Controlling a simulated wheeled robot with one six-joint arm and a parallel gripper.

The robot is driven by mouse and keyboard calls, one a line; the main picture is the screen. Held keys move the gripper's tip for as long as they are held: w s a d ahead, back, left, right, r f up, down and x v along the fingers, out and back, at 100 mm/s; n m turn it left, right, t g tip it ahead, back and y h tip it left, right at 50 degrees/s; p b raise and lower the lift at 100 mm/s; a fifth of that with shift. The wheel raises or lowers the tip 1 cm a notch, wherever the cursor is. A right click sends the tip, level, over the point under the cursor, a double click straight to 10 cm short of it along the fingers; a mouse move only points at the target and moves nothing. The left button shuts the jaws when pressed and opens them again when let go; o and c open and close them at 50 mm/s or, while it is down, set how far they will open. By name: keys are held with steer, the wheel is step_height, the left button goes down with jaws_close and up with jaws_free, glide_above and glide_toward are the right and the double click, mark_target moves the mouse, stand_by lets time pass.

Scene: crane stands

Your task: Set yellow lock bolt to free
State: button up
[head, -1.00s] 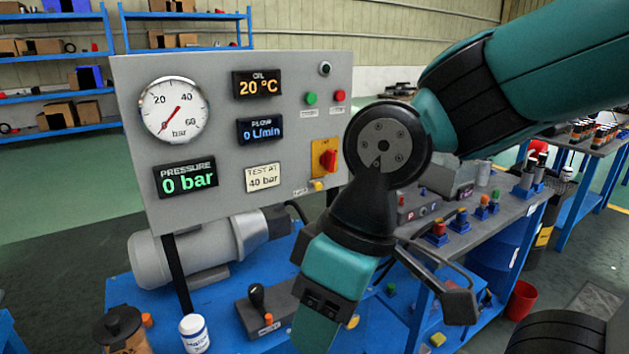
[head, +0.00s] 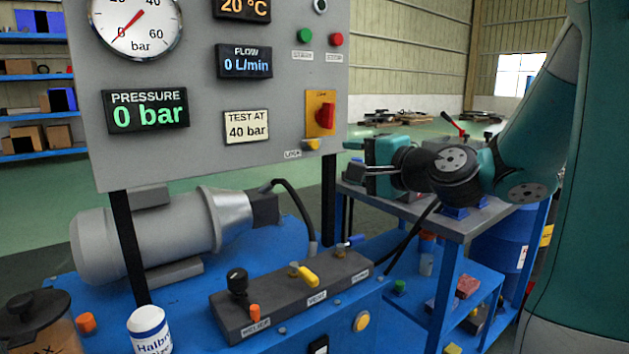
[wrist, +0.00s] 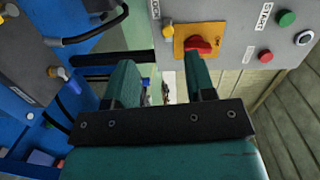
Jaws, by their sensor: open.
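The yellow lock bolt (head: 312,144) sticks out of the lower right edge of the grey panel, beside a small label that appears to read LOCK. It sits just below the red rotary switch (head: 326,115) on its yellow plate. The bolt also shows in the wrist view (wrist: 167,31), beyond my finger tips and left of the red switch. My gripper (head: 352,164) is to the right of the panel in the head view, apart from it and slightly lower than the bolt. In the wrist view my gripper (wrist: 162,76) is open with nothing between its two teal fingers.
Green (head: 305,36) and red (head: 337,39) buttons sit above the switch. Below the panel, a dark valve block (head: 290,292) carries several handles, including a yellow lever (head: 308,277). A grey motor (head: 150,240) stands behind it. A workbench (head: 478,222) lies beneath my arm.

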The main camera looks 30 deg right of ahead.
mark_target(316, 145)
steer(key=shift+m+t+h, duration=0.5)
steer(key=shift+m+h, duration=0.2)
steer(key=shift+m, duration=0.2)
steer(key=w+p, duration=0.3)
steer(key=w, duration=0.2)
steer(key=w+d+p, duration=0.1)
steer(key=w+p, duration=0.3)
steer(key=w, duration=0.2)
steer(key=w+d+p, duration=0.1)
steer(key=w+p, duration=0.2)
steer(key=w, duration=0.3)
steer(key=shift+d, duration=0.15)
